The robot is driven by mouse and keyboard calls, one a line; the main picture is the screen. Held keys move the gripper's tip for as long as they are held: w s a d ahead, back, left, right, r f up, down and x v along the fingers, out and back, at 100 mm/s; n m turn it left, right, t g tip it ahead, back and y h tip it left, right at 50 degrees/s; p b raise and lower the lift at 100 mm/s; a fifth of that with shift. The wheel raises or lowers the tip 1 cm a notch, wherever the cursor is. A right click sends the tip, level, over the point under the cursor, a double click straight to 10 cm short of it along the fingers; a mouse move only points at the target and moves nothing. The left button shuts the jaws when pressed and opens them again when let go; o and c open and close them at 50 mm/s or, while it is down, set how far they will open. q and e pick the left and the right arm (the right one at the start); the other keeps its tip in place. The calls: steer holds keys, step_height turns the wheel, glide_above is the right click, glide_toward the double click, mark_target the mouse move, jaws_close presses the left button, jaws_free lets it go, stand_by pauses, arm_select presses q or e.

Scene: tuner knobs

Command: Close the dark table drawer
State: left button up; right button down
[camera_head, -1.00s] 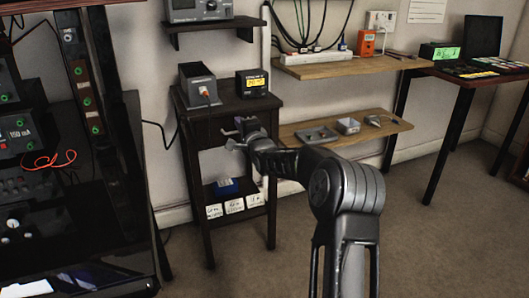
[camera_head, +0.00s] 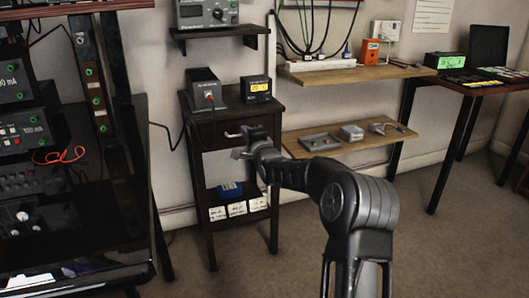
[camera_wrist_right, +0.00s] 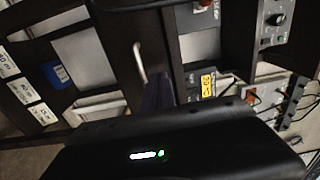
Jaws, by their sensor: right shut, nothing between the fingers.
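The dark table (camera_head: 264,213) stands against the wall with its drawer (camera_head: 207,135) under the top. The drawer front looks about flush with the table frame; I cannot tell if a small gap is left. Its pale handle (camera_head: 233,134) shows in the head view, and the handle (camera_wrist_right: 139,62) also shows in the wrist view. My right gripper (camera_head: 241,152) is shut and empty, just below and right of the handle in the head view. I cannot tell whether it touches the drawer front. My left gripper is not in view.
A black power box (camera_head: 203,88) and a yellow-display meter (camera_head: 256,88) stand on the table top. A blue box (camera_head: 229,189) and white labelled boxes (camera_head: 237,209) sit on its lower shelf. Wooden shelves (camera_head: 345,143) are to the right, an instrument rack (camera_head: 95,90) to the left.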

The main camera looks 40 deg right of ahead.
steer(key=p+v, duration=0.2)
steer(key=v, duration=0.7)
steer(key=shift+s, duration=0.3)
